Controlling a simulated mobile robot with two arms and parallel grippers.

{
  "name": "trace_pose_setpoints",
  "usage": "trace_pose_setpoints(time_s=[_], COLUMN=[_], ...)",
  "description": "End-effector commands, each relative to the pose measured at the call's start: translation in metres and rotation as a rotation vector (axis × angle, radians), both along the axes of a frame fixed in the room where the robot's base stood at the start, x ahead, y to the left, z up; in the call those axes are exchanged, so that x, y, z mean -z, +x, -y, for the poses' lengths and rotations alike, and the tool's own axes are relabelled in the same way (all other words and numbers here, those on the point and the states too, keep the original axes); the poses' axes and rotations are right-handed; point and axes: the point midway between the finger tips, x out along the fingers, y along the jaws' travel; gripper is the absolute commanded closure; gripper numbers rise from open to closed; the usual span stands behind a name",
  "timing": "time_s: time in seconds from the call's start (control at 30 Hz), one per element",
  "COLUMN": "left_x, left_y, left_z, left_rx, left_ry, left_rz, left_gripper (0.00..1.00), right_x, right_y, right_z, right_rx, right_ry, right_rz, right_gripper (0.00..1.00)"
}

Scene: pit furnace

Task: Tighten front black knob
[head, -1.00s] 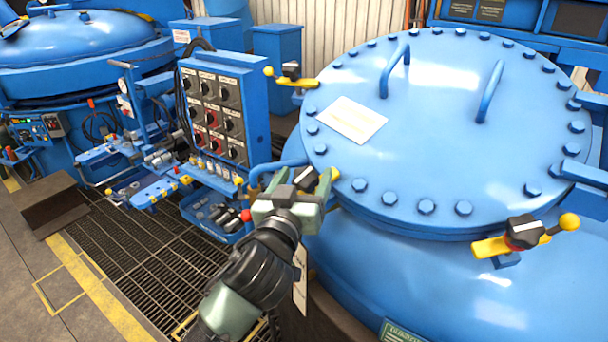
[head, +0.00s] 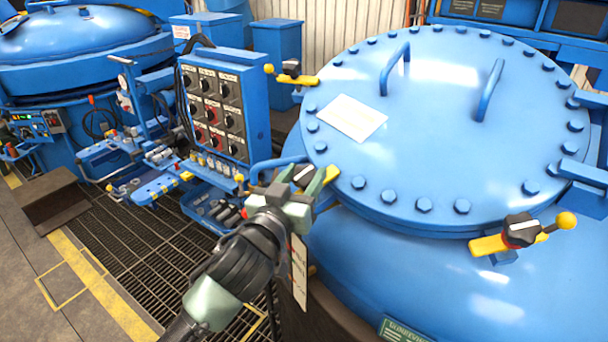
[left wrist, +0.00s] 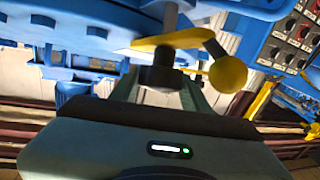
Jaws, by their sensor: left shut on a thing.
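The black knob (head: 303,175) sits on a yellow clamp at the front left rim of the big blue lid (head: 450,120). My left gripper (head: 297,183) is shut on this knob, its pale green fingers on either side of it. In the left wrist view the black knob (left wrist: 163,60) shows between the fingertips, under the yellow handle (left wrist: 175,40) with its round yellow ball (left wrist: 228,74). The clamp is partly hidden by the gripper in the head view. My right gripper is not in view.
Another black knob (head: 522,230) on a yellow clamp is at the lid's right front, and one more (head: 291,69) at its back left. A blue control panel (head: 216,105) stands left of the lid. Floor grating (head: 140,240) lies below.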

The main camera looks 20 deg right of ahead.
Motion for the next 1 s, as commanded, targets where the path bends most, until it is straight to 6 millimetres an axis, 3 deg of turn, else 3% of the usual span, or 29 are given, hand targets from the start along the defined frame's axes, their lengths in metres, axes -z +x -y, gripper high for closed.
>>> trace_pose_setpoints(time_s=[0.03,0.07,0.13,0.53,1.0], left_x=[-0.001,-0.001,-0.001,0.002,0.003], left_y=[0.0,0.0,0.0,-0.005,-0.057], left_z=[0.0,0.0,0.0,-0.004,-0.047], left_rx=[0.002,0.002,0.001,0.0,0.001], left_ry=[-0.001,-0.001,-0.001,-0.001,-0.001], left_rz=[0.002,0.002,0.002,0.001,0.001], left_gripper=[0.94,0.48,0.31,0.31,0.31], right_x=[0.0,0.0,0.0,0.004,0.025], right_y=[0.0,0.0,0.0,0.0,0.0], right_z=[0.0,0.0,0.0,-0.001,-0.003], right_rx=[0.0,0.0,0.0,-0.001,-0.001], right_ry=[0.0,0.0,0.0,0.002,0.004], right_rz=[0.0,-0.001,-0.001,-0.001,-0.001], right_gripper=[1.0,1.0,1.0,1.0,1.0])
